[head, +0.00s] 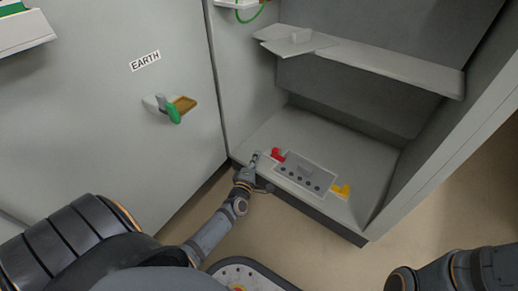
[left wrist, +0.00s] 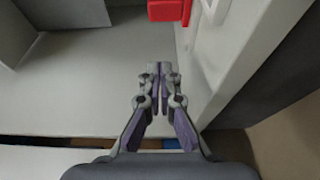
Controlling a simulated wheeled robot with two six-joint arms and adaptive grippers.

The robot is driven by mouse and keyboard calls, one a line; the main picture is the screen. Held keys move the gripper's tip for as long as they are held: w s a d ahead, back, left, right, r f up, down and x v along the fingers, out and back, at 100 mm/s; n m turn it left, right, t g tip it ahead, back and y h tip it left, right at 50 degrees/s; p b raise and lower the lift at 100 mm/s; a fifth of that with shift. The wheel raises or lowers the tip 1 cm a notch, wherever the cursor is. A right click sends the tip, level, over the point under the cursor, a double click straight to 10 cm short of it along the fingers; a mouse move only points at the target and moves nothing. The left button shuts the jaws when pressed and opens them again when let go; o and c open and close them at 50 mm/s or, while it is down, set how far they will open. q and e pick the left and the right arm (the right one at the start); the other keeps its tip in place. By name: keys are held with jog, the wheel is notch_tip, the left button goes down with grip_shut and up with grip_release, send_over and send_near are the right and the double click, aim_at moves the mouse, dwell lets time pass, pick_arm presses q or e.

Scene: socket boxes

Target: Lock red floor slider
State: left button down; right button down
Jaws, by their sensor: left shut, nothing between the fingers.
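The red floor slider (head: 278,154) sits at the left end of a grey panel (head: 305,173) on the cabinet floor. It also shows at the top edge of the left wrist view (left wrist: 170,10), where it is partly cut off. My left gripper (head: 255,157) is shut and empty, just left of the red slider and apart from it. In the left wrist view my closed fingertips (left wrist: 159,68) point toward the red slider with a gap between. My right arm shows at the lower right, but its gripper is out of view.
A yellow slider (head: 341,191) sits at the panel's right end. A shelf (head: 390,70) crosses the cabinet above. The left door (head: 90,100) carries an EARTH label (head: 145,61) and a green-handled switch (head: 173,112). The cabinet floor behind the panel is clear.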

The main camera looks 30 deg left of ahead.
pick_arm(q)
jog(key=shift+p+v, duration=0.65)
jog(key=shift+v, duration=2.25)
jog(key=shift+f, duration=0.1)
